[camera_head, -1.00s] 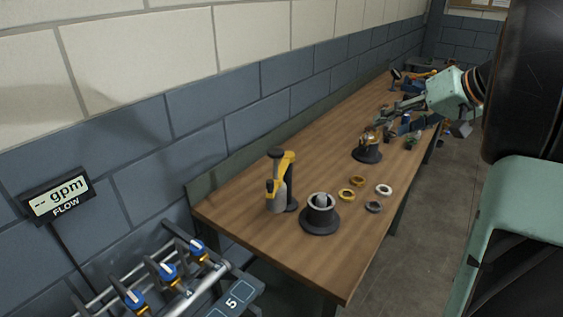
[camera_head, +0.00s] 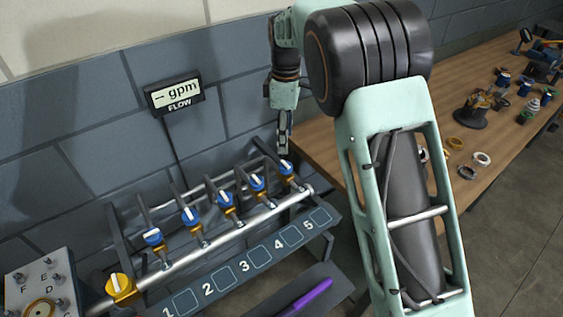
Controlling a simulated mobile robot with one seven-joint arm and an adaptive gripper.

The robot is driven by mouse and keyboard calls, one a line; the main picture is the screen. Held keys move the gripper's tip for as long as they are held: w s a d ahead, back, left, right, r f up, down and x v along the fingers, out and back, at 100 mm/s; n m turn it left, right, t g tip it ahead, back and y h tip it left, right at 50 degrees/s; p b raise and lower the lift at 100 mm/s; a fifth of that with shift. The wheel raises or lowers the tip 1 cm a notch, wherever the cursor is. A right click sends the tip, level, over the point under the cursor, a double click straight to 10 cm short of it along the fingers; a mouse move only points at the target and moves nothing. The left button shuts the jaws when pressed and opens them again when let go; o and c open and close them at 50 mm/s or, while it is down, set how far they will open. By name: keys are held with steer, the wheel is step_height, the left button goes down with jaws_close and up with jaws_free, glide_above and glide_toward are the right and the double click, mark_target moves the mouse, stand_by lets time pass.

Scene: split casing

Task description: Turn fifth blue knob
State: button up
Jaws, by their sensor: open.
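A rack carries a row of several blue knobs with white handles above plates numbered 1 to 5. The fifth blue knob (camera_head: 286,168) is at the right end, above the number 5 plate (camera_head: 320,216). My gripper (camera_head: 284,146) points down just above and beside this knob, with its fingertips close to it. Whether they touch it cannot be told. My gripper looks empty, and the gap between its fingers is hard to see from this angle.
The fourth blue knob (camera_head: 257,183) sits close on the left. A yellow knob (camera_head: 121,287) is at the pipe's left end. A flow display (camera_head: 174,94) hangs on the wall. A purple marker (camera_head: 306,297) lies in front. A wooden table (camera_head: 318,140) stands to the right.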

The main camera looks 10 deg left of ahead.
mark_target(286, 163)
step_height(286, 163, down, 10)
steer(key=shift+d+p, duration=0.15)
steer(key=shift+p, duration=0.4)
steer(key=c, duration=1.2)
